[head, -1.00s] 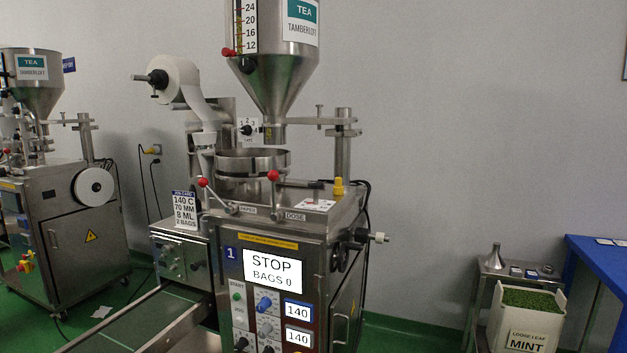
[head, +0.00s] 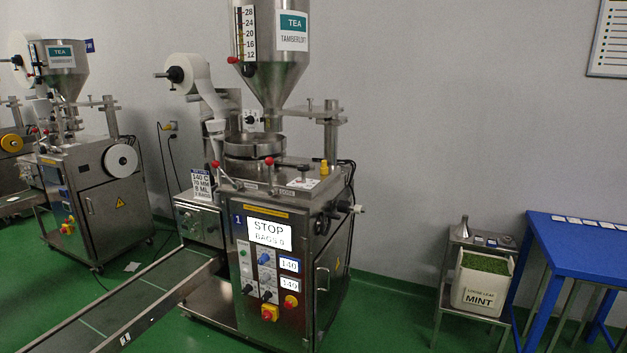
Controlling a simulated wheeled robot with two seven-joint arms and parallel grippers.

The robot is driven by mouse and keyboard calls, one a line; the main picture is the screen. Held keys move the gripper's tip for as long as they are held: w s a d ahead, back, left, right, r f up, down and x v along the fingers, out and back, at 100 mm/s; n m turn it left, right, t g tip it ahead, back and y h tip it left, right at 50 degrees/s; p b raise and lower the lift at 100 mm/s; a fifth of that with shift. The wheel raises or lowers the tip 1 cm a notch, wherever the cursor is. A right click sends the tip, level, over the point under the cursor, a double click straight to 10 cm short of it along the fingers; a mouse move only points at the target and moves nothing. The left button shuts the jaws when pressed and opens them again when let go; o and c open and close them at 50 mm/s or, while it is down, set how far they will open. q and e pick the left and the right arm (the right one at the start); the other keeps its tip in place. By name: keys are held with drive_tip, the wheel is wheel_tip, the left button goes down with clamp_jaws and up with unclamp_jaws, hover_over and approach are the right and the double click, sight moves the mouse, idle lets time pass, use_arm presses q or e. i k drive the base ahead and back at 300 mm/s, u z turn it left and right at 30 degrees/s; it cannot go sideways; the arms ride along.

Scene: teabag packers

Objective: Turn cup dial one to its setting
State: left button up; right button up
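Machine one (head: 270,262) stands in the middle of the head view, a steel packer marked 1. Its screen (head: 269,234) reads STOP and BAGS 0. A card (head: 201,182) on it reads 140 C, 70 MM, 8 ML; its last line is too small to read surely. Neither of my grippers is in view.
A conveyor (head: 130,300) runs from the machine toward the lower left. A second packer (head: 85,195) stands at left. At right are a blue table (head: 580,250) and a stand holding a MINT tea box (head: 482,297). Green floor (head: 385,310) is open between machine and stand.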

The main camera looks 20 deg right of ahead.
sight(303, 167)
drive_tip(key=z, duration=1.2)
drive_tip(key=i, duration=1.95)
drive_tip(key=u, duration=1.35)
drive_tip(key=i, duration=0.7)
drive_tip(key=u, duration=0.6)
